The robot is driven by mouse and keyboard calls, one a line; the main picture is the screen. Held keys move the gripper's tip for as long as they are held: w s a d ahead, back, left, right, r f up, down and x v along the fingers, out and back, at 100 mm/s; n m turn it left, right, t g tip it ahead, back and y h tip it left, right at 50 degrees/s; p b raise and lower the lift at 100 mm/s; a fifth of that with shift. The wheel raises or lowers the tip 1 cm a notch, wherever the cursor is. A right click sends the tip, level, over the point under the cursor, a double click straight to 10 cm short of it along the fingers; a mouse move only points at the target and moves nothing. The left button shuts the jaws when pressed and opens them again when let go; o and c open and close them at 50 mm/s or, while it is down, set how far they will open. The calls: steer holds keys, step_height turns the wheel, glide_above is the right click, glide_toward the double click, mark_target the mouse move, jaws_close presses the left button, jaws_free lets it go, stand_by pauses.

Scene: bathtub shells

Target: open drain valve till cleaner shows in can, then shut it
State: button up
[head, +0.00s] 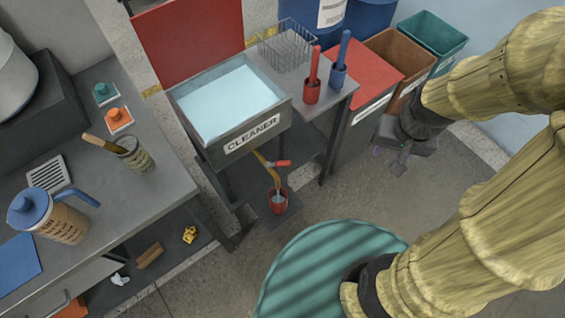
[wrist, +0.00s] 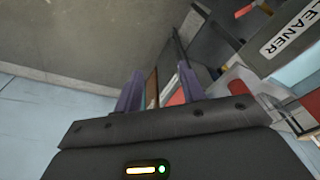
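The grey tank (head: 205,150) labelled CLEANER holds pale blue liquid (head: 228,103). Below its front, a yellowish drain pipe (head: 262,160) carries the drain valve's red handle (head: 283,163), which points right, across the pipe. A small red can (head: 278,207) stands under the pipe on the lower shelf. A pale patch shows in its mouth; I cannot tell whether it is a stream or pooled cleaner.
A red-lidded bin (head: 368,75), a brown bin (head: 398,55) and a green bin (head: 433,38) stand behind my gripper. A table leg (head: 334,140) stands between valve and gripper. A ribbed green round surface (head: 315,270) fills the front. Floor right of the can is clear.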

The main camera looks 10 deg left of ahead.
mark_target(284, 162)
steer(key=w+a+f+m+g+y+b, duration=0.1)
steer(key=a+f+m+g+y+b, duration=0.25)
steer(key=f+b, duration=0.4)
steer(key=w+a+f+m+g+y+b, duration=0.2)
steer(key=f+m+g+b, duration=0.15)
steer(key=f, duration=0.75)
steer(key=w+a+f+m+y+b, duration=0.3)
steer(key=w+f+m+y+b, duration=0.4)
steer(key=w+f+y+b, duration=0.2)
steer(key=shift+w+f+y+b, duration=0.15)
steer(key=shift+f+y+b, duration=0.25)
steer(key=shift+y+b, duration=0.65)
steer(key=shift+a, duration=0.1)
steer(key=x, duration=0.5)
steer(key=b+x, duration=0.1)
steer(key=x, duration=0.5)
steer(key=b+x, duration=0.1)
steer(key=x, duration=0.5)
steer(key=shift+s+a+r, duration=0.1)
steer(key=shift+s+r, duration=0.2)
jaws_close()
